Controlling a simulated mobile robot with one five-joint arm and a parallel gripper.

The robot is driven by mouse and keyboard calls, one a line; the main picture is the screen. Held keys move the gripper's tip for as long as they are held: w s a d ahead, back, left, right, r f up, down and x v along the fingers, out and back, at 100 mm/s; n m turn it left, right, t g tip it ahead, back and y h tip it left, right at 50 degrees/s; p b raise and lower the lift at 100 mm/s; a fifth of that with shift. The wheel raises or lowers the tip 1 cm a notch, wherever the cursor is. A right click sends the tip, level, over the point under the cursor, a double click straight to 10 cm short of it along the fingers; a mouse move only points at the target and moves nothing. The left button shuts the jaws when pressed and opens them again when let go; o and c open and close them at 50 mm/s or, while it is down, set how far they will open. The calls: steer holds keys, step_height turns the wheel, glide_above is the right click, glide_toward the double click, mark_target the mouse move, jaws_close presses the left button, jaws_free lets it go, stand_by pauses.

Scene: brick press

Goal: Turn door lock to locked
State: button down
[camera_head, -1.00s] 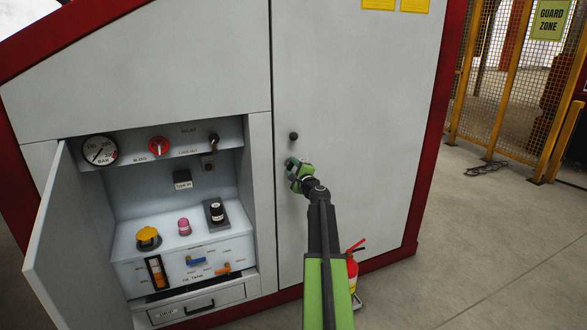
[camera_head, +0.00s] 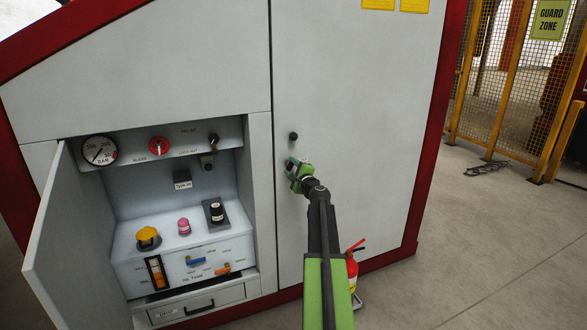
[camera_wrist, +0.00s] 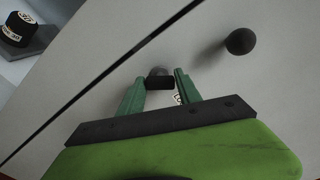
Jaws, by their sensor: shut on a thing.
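The door lock (camera_wrist: 160,80) is a small dark knob on the grey door, seen between my gripper's fingers in the wrist view. My gripper (camera_wrist: 160,90) has its two green fingers around it and is shut on it. In the head view my gripper (camera_head: 291,163) is at the door face, and it hides the lock there. The tall grey door (camera_head: 350,100) is flush with its frame beside the dark seam. How far the lock is turned cannot be made out.
A round black door knob (camera_head: 293,136) sits just above my gripper. To the left, an open cabinet door (camera_head: 75,240) swings out beside a recess with a gauge (camera_head: 99,150) and valves. A red fire extinguisher (camera_head: 352,270) stands low at right.

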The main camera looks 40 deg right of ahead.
steer(key=c, duration=0.9)
jaws_free()
steer(key=shift+s+a, duration=0.1)
steer(key=v, duration=1.7)
steer(key=shift+s, duration=0.15)
